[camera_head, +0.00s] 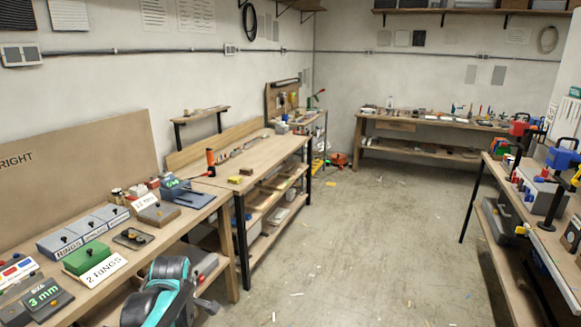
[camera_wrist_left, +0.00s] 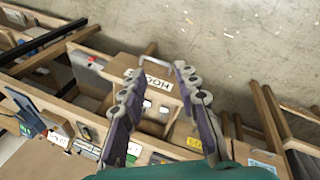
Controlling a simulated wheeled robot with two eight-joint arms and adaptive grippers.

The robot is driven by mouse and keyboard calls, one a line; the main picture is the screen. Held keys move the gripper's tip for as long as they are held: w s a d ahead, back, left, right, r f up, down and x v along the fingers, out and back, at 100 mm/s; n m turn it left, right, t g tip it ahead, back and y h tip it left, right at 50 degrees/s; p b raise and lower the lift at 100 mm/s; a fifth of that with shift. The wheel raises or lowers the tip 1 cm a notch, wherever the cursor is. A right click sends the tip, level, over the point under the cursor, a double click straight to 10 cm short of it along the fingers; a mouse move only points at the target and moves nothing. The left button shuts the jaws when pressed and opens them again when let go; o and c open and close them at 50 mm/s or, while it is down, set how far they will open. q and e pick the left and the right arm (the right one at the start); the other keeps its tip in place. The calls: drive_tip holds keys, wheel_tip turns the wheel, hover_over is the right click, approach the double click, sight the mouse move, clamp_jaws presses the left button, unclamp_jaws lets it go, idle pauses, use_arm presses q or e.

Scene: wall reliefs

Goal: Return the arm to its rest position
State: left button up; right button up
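My left arm, teal and black, comes in at the bottom of the head view, in front of the workbench's near edge. In the left wrist view my left gripper (camera_wrist_left: 160,75) has its two fingers spread apart with nothing held between them. Behind the fingers, shelving with a labelled box (camera_wrist_left: 150,88) and the floor show, apart from the gripper. My right gripper is not in either view.
The left bench (camera_head: 190,214) carries grey boxes (camera_head: 85,231), a green box (camera_head: 88,257) and a blue stand (camera_head: 182,190). A wooden table (camera_head: 225,170) stands behind it. Another bench (camera_head: 512,186) is at right.

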use_arm(q)
drive_tip(key=s+d+m+t, duration=0.2)
drive_tip(key=s+d+m, duration=0.2)
drive_tip(key=s+m, duration=0.4)
drive_tip(key=s+d+m+t+h, duration=0.1)
drive_tip(key=s+d+m, duration=0.3)
drive_tip(key=s+m, duration=0.5)
drive_tip(key=shift+s+d+f+m+t+h, duration=0.3)
drive_tip(key=shift+d+m+t, duration=0.1)
drive_tip(key=shift+m, duration=0.5)
drive_tip(key=shift+a, duration=0.1)
